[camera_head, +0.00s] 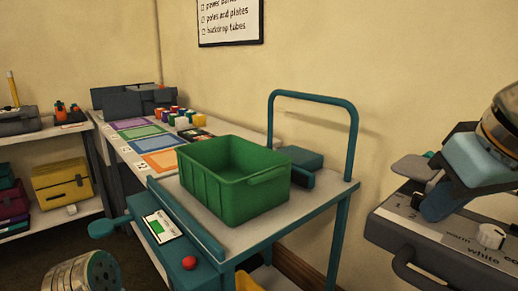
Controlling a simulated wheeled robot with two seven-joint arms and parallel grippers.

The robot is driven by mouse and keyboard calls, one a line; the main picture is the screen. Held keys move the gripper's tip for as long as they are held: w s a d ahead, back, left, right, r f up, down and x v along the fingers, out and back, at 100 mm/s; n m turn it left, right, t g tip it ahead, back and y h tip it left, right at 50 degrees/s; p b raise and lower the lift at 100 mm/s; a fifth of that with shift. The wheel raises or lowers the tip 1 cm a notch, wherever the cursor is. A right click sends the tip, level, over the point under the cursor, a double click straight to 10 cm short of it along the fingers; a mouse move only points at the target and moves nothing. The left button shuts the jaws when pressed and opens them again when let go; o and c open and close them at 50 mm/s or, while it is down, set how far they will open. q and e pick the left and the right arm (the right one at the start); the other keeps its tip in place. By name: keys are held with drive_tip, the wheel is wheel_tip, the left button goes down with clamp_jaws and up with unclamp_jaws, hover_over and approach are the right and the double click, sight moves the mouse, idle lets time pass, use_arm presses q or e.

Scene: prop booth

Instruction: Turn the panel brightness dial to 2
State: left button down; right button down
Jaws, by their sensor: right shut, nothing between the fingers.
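The grey control panel (405,229) stands at the right, with small scale marks on its top near my right gripper. My right gripper (432,212) is shut and empty, its blue-grey fingers pointing down at the panel's left part beside those marks. The brightness dial cannot be made out clearly; the fingers cover that area, and I cannot tell whether they touch it or what it reads. A white knob (490,237) sits further right, by the words "warm" and "white". My left gripper is out of the picture.
A teal cart (340,200) with a green crate (235,205) stands left of the panel. A red knob (189,263) is on its front. A long table with coloured mats (160,159) and shelves lie behind to the left. A grey handle (405,268) juts from the panel's front.

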drive_tip(key=shift+d+r+p, duration=0.1)
drive_tip(key=shift+d+p, duration=0.3)
drive_tip(key=shift+d, duration=0.1)
drive_tip(key=shift+w+d+p, duration=0.2)
drive_tip(key=shift+d+p, duration=0.2)
drive_tip(key=shift+d, duration=0.15)
drive_tip(key=shift+w+d, duration=0.1)
drive_tip(key=shift+d, duration=0.1)
idle(0.4)
drive_tip(key=shift+s+d, duration=0.2)
drive_tip(key=shift+s, duration=0.1)
wheel_tip(320, 180, up, 4)
drive_tip(key=shift+r+p, duration=0.25)
drive_tip(key=shift+p, duration=0.25)
drive_tip(key=shift+r, duration=0.75)
drive_tip(key=shift+s, duration=0.1)
